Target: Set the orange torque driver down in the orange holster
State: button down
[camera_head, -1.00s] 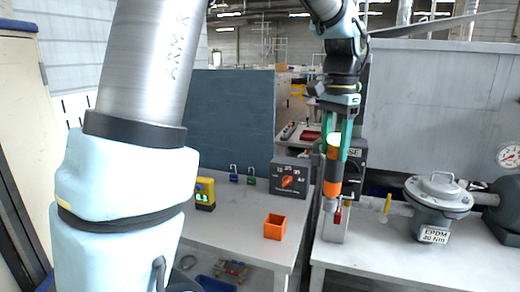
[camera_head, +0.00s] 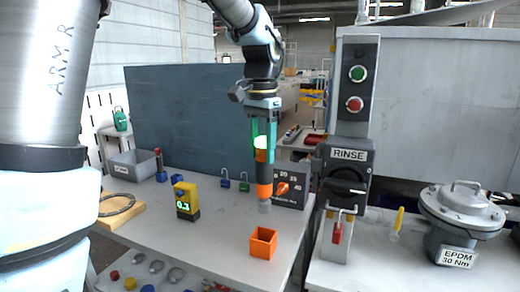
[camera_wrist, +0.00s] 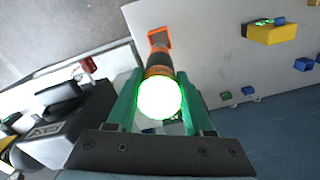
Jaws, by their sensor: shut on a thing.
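The orange torque driver (camera_head: 263,188) hangs upright in my gripper (camera_head: 264,140), with its glowing top between the green fingers and its grey tip pointing down. My gripper is shut on it. The driver also shows in the wrist view (camera_wrist: 159,68), seen from above with the bright top nearest. The orange holster (camera_head: 263,243) is an open square box on the left bench near its right front edge. The driver's tip appears above and behind the holster in the head view, apart from it. The holster also shows in the wrist view (camera_wrist: 160,37), beyond the driver.
A dial box (camera_head: 291,186) stands behind the driver. A yellow meter (camera_head: 186,200), small padlocks (camera_head: 244,186) and a grey bin (camera_head: 132,165) are on the same bench (camera_head: 205,234). The RINSE switch post (camera_head: 346,170) and a grey valve (camera_head: 460,215) stand to the right.

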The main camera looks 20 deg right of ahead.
jog(key=shift+a+r, duration=0.1)
jog(key=shift+r, duration=0.05)
jog(key=b, duration=0.3)
send_over(261, 197)
jog(key=w, duration=0.1)
jog(key=shift+d+f, duration=0.15)
jog(key=shift+f, duration=1.15)
jog(key=shift+d+f, duration=0.15)
jog(key=shift+f, duration=1.15)
jog(key=shift+p, duration=0.6)
jog(key=shift+f+b, duration=1.5)
jog(key=shift+f, duration=1.3)
jog(key=shift+f+b, duration=0.7)
jog(key=shift+f, duration=0.8)
jog(key=shift+c, duration=1)
grip_release()
